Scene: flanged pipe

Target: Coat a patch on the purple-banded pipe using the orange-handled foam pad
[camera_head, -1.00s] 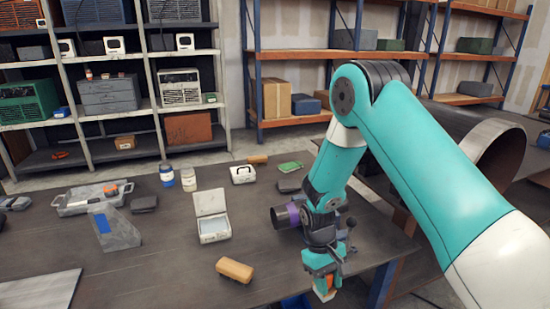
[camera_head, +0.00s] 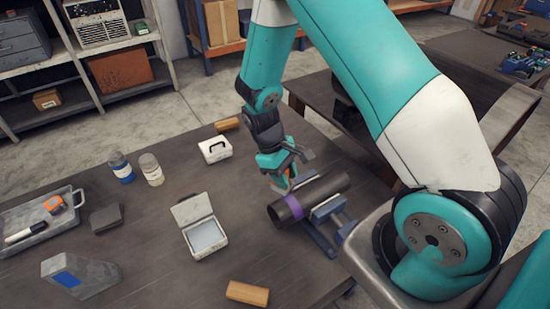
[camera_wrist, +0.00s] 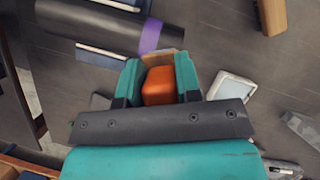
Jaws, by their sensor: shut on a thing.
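The dark pipe (camera_head: 334,185) lies on its side on the table, with a purple band (camera_head: 294,207) near its left end. In the wrist view the pipe (camera_wrist: 95,27) and its band (camera_wrist: 150,37) are at the upper left. My gripper (camera_head: 284,178) is just behind the pipe in the head view. It is shut on the orange handle (camera_wrist: 160,85) of the foam pad. A tan edge of the pad (camera_wrist: 165,58) shows beyond the handle. I cannot tell whether the pad touches the pipe; its underside is hidden.
A blue-grey cradle (camera_head: 325,240) holds the pipe near the table's right edge. An open white box (camera_head: 187,216) stands left of it. A tan block (camera_head: 248,293) lies in front.

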